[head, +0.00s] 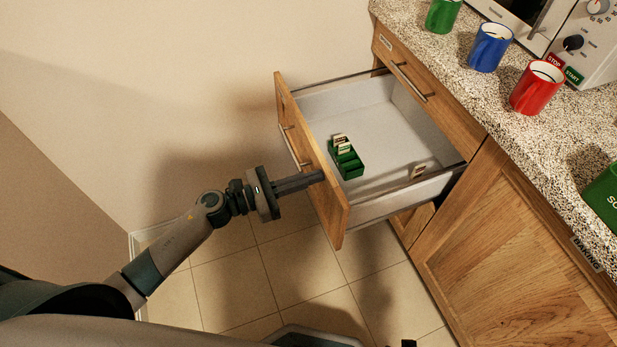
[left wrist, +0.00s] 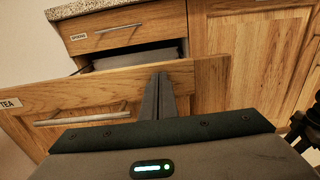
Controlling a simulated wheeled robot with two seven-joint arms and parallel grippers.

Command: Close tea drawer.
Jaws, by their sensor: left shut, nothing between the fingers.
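The tea drawer (head: 382,120) is pulled far out of the cabinet in the head view. Inside it are a green box (head: 350,164) with packets and a small loose packet (head: 419,171).
A closed drawer (head: 428,85) sits above the open one. The speckled counter (head: 480,85) holds a green mug (head: 442,15), a blue mug (head: 490,47), a red mug (head: 537,88) and a microwave (head: 590,50). The tiled floor (head: 240,285) below is clear.

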